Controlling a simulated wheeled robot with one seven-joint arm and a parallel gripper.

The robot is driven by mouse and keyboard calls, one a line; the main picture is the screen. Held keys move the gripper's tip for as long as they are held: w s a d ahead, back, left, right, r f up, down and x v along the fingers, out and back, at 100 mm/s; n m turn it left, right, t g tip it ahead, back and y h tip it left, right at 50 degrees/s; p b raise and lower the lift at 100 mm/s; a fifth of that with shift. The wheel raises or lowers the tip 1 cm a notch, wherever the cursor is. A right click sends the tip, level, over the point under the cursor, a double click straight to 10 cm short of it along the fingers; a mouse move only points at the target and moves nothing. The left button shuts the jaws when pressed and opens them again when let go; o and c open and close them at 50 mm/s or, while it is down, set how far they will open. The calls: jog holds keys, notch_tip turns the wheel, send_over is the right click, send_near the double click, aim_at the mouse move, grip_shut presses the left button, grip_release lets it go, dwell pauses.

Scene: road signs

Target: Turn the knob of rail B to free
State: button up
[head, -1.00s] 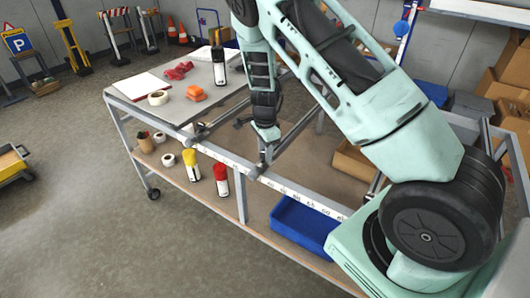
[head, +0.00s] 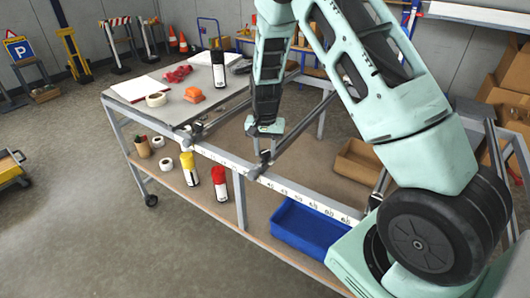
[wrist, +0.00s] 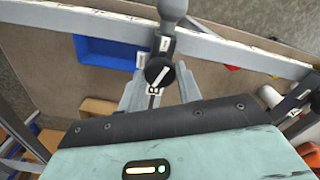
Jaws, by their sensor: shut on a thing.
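In the wrist view, the round black knob of rail B (wrist: 159,71) has a white line across it, slanting from lower left to upper right. Small white labels lie above and to the left of the knob, too small to read. My gripper (wrist: 160,82) is shut on the knob, with one pale finger on each side. In the head view, my gripper (head: 265,131) points down at the rail B clamp (head: 263,160) on the table's scaled front edge, and hides the knob there.
Another rail clamp (head: 194,131) stands to the left; it also shows in the wrist view (wrist: 298,98). A blue bin (head: 305,226) sits on the lower shelf.

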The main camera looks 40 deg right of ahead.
aim_at(265, 152)
jog(key=shift+n+b, duration=0.6)
jog(key=shift+n, duration=1.3)
jog(key=o, duration=1)
jog(key=shift+r, duration=0.1)
notch_tip(265, 152, up, 17)
jog(key=b, duration=0.3)
jog(key=shift+r, duration=0.1)
